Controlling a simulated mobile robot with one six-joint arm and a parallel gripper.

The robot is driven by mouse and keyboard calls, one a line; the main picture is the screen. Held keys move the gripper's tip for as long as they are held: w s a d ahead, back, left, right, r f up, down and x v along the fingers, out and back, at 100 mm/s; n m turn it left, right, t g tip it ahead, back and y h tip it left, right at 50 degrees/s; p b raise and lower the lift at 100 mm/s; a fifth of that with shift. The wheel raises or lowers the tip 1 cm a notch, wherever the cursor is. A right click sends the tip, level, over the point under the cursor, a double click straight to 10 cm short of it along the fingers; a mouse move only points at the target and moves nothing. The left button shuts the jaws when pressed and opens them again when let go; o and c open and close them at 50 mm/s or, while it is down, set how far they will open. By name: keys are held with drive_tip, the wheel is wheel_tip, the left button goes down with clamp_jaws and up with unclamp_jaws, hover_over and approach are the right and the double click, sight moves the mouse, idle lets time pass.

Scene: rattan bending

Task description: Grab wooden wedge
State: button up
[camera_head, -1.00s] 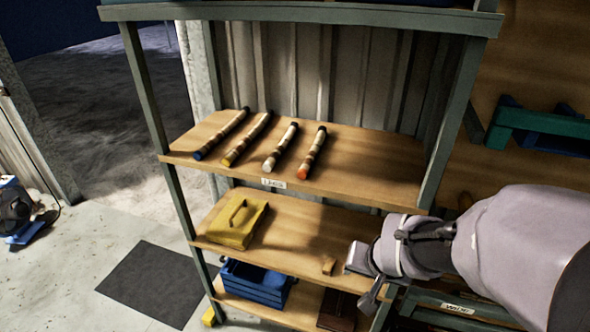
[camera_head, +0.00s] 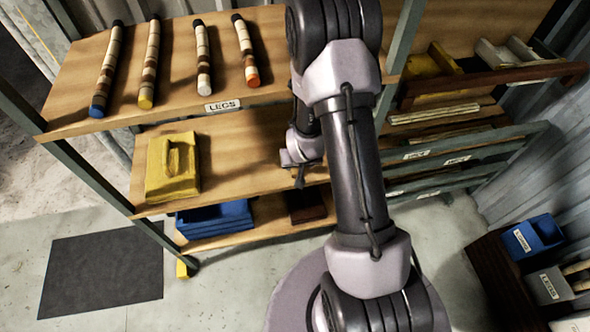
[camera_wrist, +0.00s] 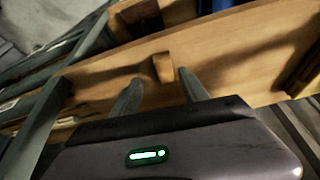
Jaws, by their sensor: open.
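The wooden wedge (camera_wrist: 163,68) is a small tan block on the wooden middle shelf (camera_wrist: 235,62), in the wrist view. My gripper (camera_wrist: 157,80) is open, with its two fingers apart and pointing at the wedge. The wedge lies just beyond the fingertips, roughly between them, and nothing is held. In the head view my gripper (camera_head: 299,172) is low over the right part of that shelf. My arm and gripper mostly hide the wedge there.
A yellow toolbox-like case (camera_head: 173,166) stands left on the same shelf. Several striped legs (camera_head: 202,58) lie on the shelf above. A blue crate (camera_head: 215,218) sits on the shelf below. A green-grey shelf post (camera_head: 398,60) stands right of my arm.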

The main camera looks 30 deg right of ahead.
sight(296, 169)
drive_tip(key=x, duration=0.1)
drive_tip(key=b+x, duration=0.1)
drive_tip(key=x, duration=0.1)
drive_tip(key=b+x, duration=0.1)
drive_tip(key=x, duration=0.1)
drive_tip(key=shift+w+a+f, duration=0.1)
drive_tip(key=shift+w+a, duration=0.1)
drive_tip(key=shift+a, duration=0.15)
drive_tip(key=shift+r, duration=0.2)
drive_tip(key=shift+c, duration=0.6)
clamp_jaws()
